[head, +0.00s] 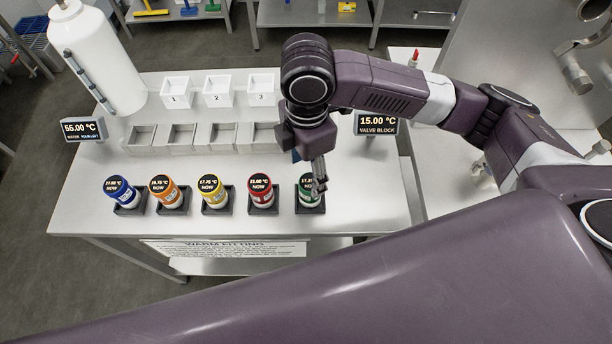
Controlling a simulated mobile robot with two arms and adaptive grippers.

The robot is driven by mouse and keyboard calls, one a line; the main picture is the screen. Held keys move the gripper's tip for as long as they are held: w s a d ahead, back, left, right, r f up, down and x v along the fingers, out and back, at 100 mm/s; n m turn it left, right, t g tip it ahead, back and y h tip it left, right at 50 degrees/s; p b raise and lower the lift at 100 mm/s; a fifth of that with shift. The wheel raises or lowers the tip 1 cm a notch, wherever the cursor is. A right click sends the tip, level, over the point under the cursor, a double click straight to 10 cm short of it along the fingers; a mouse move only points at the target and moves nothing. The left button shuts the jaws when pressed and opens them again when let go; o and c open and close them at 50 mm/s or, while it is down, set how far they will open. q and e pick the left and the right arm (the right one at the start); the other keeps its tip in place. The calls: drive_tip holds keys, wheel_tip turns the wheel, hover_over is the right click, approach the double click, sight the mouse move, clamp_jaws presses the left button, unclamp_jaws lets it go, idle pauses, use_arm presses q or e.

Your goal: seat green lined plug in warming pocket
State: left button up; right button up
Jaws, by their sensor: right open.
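The green-topped plug (308,194) stands upright in a dark square holder at the right end of a row on the white table. Its display is partly covered by my right gripper (318,188). The right gripper points down over this plug with open fingers at its top. I cannot tell whether the fingers touch it. My right arm hides the right end of this row. My left gripper is not in view.
Blue (122,193), orange (166,191), yellow (213,192) and red (261,190) plugs stand left of the green one. White numbered bins (218,92) stand behind the pockets. A valve block display (377,123) stands right of my arm. A white tank (95,55) stands back left.

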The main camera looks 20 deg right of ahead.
sight(310, 182)
drive_tip(key=f, duration=0.1)
drive_tip(key=f+p, duration=0.1)
drive_tip(key=f, duration=0.2)
drive_tip(key=shift+s+d+p, duration=0.4)
drive_tip(key=shift+w+f, duration=0.2)
drive_tip(key=shift+f, duration=1)
drive_tip(key=c, duration=1.2)
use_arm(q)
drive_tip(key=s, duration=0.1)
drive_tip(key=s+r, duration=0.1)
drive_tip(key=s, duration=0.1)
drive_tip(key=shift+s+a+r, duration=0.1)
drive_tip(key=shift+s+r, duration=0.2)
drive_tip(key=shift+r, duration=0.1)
use_arm(e)
drive_tip(key=shift+a, duration=0.1)
drive_tip(key=shift+c, duration=1.1)
